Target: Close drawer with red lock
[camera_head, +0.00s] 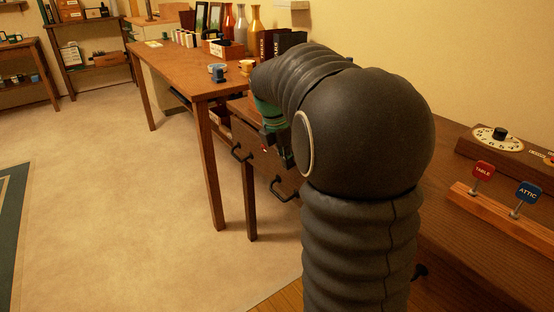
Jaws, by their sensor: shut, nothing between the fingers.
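A wooden drawer front (247,137) with a dark bar handle (240,150) shows left of my arm, below the brown desk top. A second dark handle (282,189) sits on the wooden front to its right. A tiny red spot (264,149) shows on the front between the handles; it is too small to tell whether it is the red lock. My gripper (284,156) points down close to these fronts, past a green band on my wrist. It is shut and empty, and partly hidden by my arm. I cannot tell whether it touches a front. My arm hides the right part of the furniture.
The long desk (183,68) holds bottles (254,33), a blue cup-like item (218,75) and boxes. At right, a wooden top (462,233) carries a dial (497,138) and red and blue signs (483,170). Shelves stand at back left. The beige floor (130,210) is open.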

